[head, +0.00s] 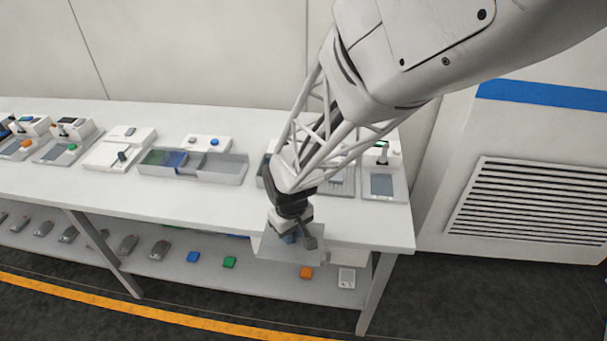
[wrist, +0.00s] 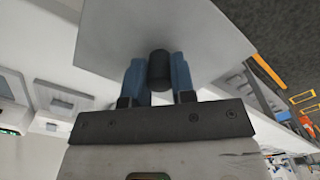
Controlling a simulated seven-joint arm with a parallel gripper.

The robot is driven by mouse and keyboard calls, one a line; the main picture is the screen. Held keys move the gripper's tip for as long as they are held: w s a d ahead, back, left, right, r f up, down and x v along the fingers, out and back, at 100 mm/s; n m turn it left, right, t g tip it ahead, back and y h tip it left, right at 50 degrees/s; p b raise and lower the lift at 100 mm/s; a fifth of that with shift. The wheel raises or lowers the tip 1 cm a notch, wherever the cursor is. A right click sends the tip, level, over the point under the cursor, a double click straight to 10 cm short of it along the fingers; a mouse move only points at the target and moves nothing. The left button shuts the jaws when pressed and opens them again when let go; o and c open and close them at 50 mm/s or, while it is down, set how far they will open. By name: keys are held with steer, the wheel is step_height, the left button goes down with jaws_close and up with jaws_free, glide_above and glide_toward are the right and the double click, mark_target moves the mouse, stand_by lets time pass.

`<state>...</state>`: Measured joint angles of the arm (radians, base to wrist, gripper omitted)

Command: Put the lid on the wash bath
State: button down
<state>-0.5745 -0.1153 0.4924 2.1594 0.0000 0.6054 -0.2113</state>
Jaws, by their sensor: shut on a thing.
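My gripper (head: 296,236) is shut on the dark round knob (wrist: 159,68) of a flat grey lid. The blue fingers show on both sides of the knob in the wrist view (wrist: 158,78). The lid (head: 267,246) hangs in front of the bench's front edge in the head view; the wrist view shows its broad plain face (wrist: 110,42). Open grey trays (head: 222,170) stand on the bench, behind and left of the gripper; some sections look blue or green and one looks empty. Another container is partly hidden behind my arm. I cannot tell which is the wash bath.
The white bench (head: 130,199) carries several small devices at left and a device with a grey screen (head: 382,184) at right. The lower shelf (head: 170,267) holds several small items, including an orange block (head: 306,272). A vent (head: 535,211) is in the right wall. The bench's front strip is clear.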

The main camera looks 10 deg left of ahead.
stand_by(0.6)
steer(key=w+r, duration=0.3)
steer(key=w, duration=0.4)
steer(key=w+a+r, duration=0.1)
steer(key=w+r, duration=0.1)
steer(key=w, duration=0.5)
steer(key=shift+a+r, duration=0.15)
steer(key=shift+r, duration=0.25)
steer(key=shift+w+a, duration=0.1)
steer(key=shift+w, duration=0.15)
steer(key=w+a, duration=0.3)
steer(key=w, duration=0.4)
steer(key=w+a+f, duration=0.1)
steer(key=w+a, duration=0.3)
steer(key=w, duration=0.3)
steer(key=shift+f, duration=0.25)
steer(key=shift+f, duration=1.75)
steer(key=shift+f, duration=0.45)
